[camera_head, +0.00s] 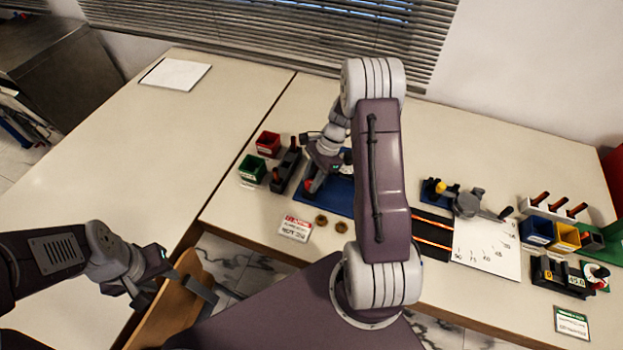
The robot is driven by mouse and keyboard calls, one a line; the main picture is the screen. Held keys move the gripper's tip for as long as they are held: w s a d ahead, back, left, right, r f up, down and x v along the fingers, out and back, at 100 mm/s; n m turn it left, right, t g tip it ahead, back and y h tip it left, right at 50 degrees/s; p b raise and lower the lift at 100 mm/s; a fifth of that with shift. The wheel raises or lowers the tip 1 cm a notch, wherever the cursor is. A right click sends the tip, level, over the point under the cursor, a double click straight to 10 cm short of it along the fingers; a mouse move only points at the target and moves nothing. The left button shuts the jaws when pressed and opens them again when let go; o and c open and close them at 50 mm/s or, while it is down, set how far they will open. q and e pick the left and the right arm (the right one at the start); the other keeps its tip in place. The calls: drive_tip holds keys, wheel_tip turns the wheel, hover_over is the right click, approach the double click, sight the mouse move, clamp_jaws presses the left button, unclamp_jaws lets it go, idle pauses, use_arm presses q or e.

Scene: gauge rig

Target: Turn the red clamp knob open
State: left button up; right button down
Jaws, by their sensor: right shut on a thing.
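The red clamp knob (311,186) shows as a small patch of red at the left end of a blue base plate (341,198) on the right-hand table. My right gripper (314,181) reaches down over it and is shut on it. The gripper and arm hide most of the knob and the fixture behind it. My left gripper (178,287) is at the lower left, away from the rig, near the table's front edge. Its fingers look apart and hold nothing.
Red (268,144) and green (252,169) bins and a dark rack (286,165) stand left of the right gripper. A white label card (295,229) and brass rings (321,220) lie in front. A dial sheet (487,245) and blue (537,232) and yellow bins (566,238) are at right.

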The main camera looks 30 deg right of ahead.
drive_tip(key=n+g+p, duration=0.1)
drive_tip(key=n, duration=0.2)
drive_tip(key=shift+w+r+p, duration=0.1)
drive_tip(key=shift+r+p, duration=0.05)
drive_tip(key=shift+p, duration=0.2)
drive_tip(key=n, duration=0.2)
drive_tip(key=n+g+p, duration=0.1)
drive_tip(key=shift+w+n+g+h, duration=0.1)
drive_tip(key=shift+n+g+h, duration=0.2)
drive_tip(key=shift+n, duration=0.1)
drive_tip(key=n+h, duration=0.1)
drive_tip(key=n, duration=0.1)
drive_tip(key=n+g, duration=0.1)
drive_tip(key=n, duration=0.2)
drive_tip(key=shift+w+a+h+p, duration=0.1)
drive_tip(key=shift+a+h+p, duration=0.1)
drive_tip(key=shift+h+p, duration=0.2)
drive_tip(key=shift+n+g+h, duration=0.4)
drive_tip(key=shift+n+h, duration=0.4)
drive_tip(key=shift+n, duration=1.7)
drive_tip(key=shift+a, duration=0.1)
drive_tip(key=c, duration=1.4)
unclamp_jaws()
drive_tip(key=v, duration=0.8)
drive_tip(key=shift+w+r+b, duration=0.2)
drive_tip(key=shift+r+b, duration=0.15)
drive_tip(key=shift+b, duration=0.05)
